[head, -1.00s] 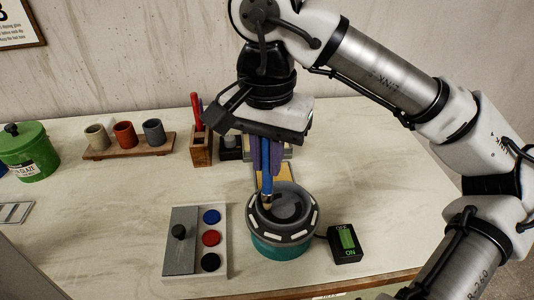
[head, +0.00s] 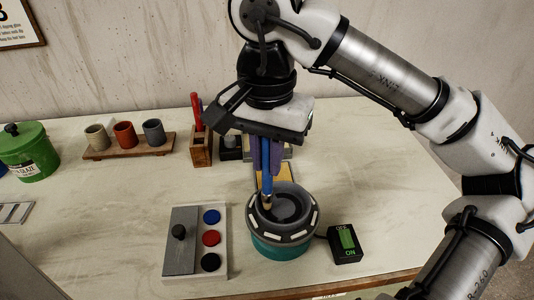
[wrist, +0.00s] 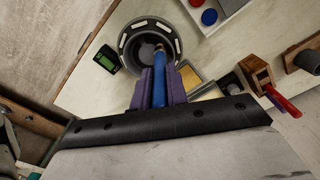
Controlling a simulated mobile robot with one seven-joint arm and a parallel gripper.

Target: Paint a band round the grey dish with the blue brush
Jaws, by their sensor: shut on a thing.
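The grey dish (head: 291,207) sits on a round turntable (head: 283,240) with white rim marks and a teal base. It also shows in the wrist view (wrist: 151,47). My gripper (head: 267,165) has purple fingers shut on the blue brush (head: 267,183), which points downward. The brush also shows between the fingers in the wrist view (wrist: 159,88). Its tip is at the left inner side of the dish in the head view. I cannot tell whether the bristles touch the wall, and no painted band can be made out.
A switch box (head: 345,244) with a green face stands right of the turntable. A paint tray (head: 222,275) with blue, red and black wells and a grey knobbed lid is to the left. Behind are a wooden brush holder (head: 201,152), a rack of cups (head: 128,148) and a green jar (head: 28,155).

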